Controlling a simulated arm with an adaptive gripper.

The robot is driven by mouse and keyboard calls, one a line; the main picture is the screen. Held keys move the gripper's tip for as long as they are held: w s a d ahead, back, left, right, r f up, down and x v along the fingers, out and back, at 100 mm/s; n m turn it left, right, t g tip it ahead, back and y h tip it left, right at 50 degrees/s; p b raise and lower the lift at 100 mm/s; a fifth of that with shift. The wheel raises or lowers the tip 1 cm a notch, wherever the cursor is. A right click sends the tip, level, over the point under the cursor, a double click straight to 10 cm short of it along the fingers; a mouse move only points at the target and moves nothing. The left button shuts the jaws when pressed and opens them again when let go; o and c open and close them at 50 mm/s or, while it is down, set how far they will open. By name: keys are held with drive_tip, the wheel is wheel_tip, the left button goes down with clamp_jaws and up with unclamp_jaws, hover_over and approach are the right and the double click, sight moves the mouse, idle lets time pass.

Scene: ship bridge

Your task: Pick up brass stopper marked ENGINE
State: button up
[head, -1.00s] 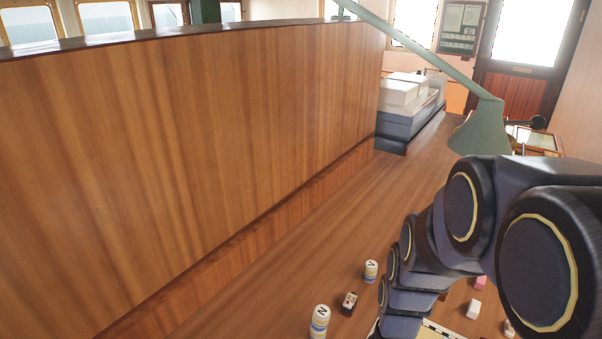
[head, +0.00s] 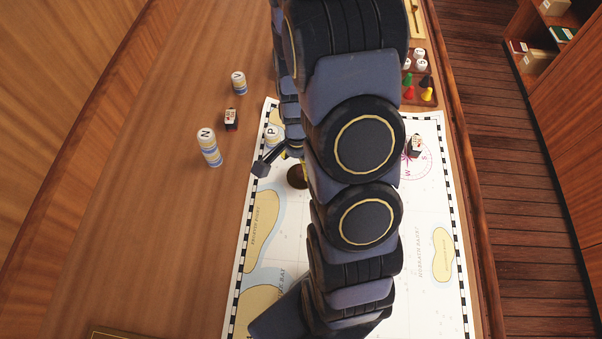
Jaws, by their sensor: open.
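No label reading ENGINE can be made out in the head view, so I cannot tell which thing is the stopper. A small brown round object (head: 297,177) lies on the chart, partly hidden by my arm; whether it is the brass stopper is unclear. My gripper (head: 277,160) is open, just up and left of this round object, over the chart's left edge. One dark finger shows; the other is mostly hidden behind my arm. A white stack marked P (head: 272,134) stands close behind the gripper.
The chart (head: 430,215) covers much of the wooden table. Stacks marked N (head: 208,147) and V (head: 239,83) and a small dark block (head: 231,119) stand left. Another block (head: 415,146) and a tray of coloured pawns (head: 424,100) are right.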

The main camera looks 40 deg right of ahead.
sight(300, 169)
drive_tip(key=f, duration=0.4)
drive_tip(key=shift+s+d+f, duration=0.1)
drive_tip(key=shift+d, duration=0.15)
clamp_jaws()
